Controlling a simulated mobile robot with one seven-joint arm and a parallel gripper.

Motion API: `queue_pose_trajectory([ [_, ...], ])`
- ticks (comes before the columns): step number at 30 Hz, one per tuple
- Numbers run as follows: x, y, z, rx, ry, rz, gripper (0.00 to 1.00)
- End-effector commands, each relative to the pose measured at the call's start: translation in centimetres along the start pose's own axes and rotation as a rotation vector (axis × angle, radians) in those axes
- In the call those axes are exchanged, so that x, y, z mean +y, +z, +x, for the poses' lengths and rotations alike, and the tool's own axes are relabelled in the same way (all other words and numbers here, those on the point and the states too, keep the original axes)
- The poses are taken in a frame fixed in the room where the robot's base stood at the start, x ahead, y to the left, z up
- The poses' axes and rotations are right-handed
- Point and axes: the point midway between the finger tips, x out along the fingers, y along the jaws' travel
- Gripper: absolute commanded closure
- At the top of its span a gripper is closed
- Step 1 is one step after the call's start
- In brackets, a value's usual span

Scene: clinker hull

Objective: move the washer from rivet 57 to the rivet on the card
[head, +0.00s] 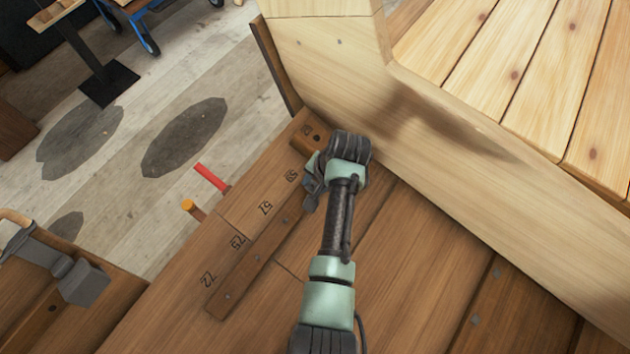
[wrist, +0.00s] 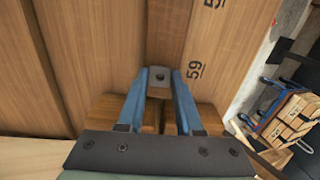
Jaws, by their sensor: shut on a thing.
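My gripper (head: 311,193) is low over the plank strip beside the mark 59 (head: 291,175). In the wrist view its two blue fingers (wrist: 161,76) are shut on a small grey squarish piece with a dark round spot, which looks like the washer (wrist: 158,91). I cannot tell whether it touches the wood below. The mark 59 also shows in the wrist view (wrist: 194,70), right of the fingertips. The mark 57 (head: 265,207) is on the plank, with a small rivet (head: 285,220) near it that looks bare. I see no card.
The marks 75 (head: 238,242) and 22 (head: 208,280) lie further down the plank. A pale timber (head: 450,130) rises right of my gripper. A red handle (head: 211,178) and an orange peg (head: 193,208) stick out at the hull edge. A grey-metal tool (head: 80,283) lies lower left.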

Motion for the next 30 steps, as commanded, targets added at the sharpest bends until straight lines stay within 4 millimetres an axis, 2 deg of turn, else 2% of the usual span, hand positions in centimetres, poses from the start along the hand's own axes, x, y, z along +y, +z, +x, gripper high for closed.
queue_pose_trajectory([
  [27,-0.02,0.01,0.80,0.001,0.000,-0.001,1.00],
  [28,-0.02,0.02,0.81,0.000,0.000,-0.001,0.60],
  [30,-0.01,0.02,0.81,0.000,0.000,-0.001,0.48],
])
